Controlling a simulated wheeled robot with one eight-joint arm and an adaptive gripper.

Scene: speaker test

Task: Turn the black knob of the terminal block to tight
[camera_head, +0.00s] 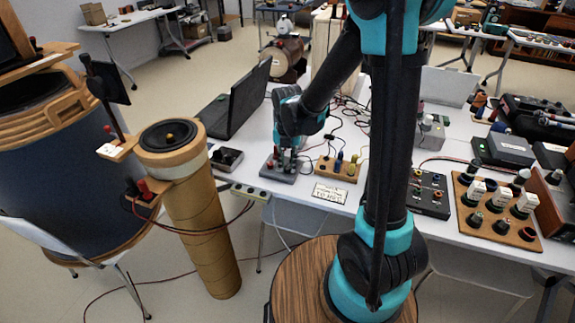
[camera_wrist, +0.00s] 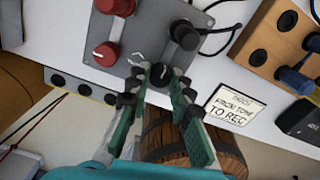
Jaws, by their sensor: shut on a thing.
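The grey terminal block (camera_head: 279,177) lies near the front edge of the white table in the head view. In the wrist view its grey face (camera_wrist: 153,22) carries two red knobs (camera_wrist: 106,53) on the left and a black knob (camera_wrist: 185,36) at the upper right. My gripper (camera_wrist: 168,76) is over the front right part of the block, its fingertips close together. It is shut on what seems to be the front black knob, which the fingertips mostly hide. In the head view my gripper (camera_head: 286,156) hides part of the block.
A wooden board with coloured posts (camera_head: 340,168) is right of the block, with a handwritten card (camera_head: 330,193) in front of it. A grey strip with black sockets (camera_wrist: 80,87) lies at the front edge. Cables run behind the block. A laptop (camera_head: 240,102) stands behind left.

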